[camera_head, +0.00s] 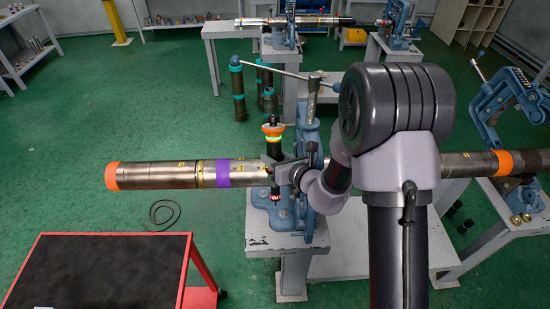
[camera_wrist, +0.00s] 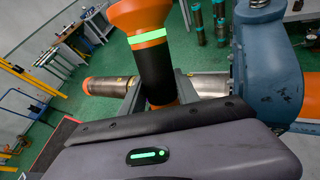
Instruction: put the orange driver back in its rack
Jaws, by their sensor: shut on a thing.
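The orange driver (camera_head: 273,132) has an orange cap, a black body and a lit green ring. My gripper (camera_head: 274,164) is shut on its body and holds it roughly upright, cap up. In the head view it overlaps the long pipe beside the blue vise; I cannot tell whether it touches the pipe. In the wrist view the driver (camera_wrist: 154,62) rises between the fingers (camera_wrist: 160,92), and its lower end is hidden. I cannot make out a rack for it in either view.
The long steel pipe (camera_head: 160,175) with orange and purple bands runs through the blue vise (camera_head: 307,150) on a grey stand (camera_head: 285,240). A red-framed cart (camera_head: 190,260) with a black top is at lower left. Green floor is open at left.

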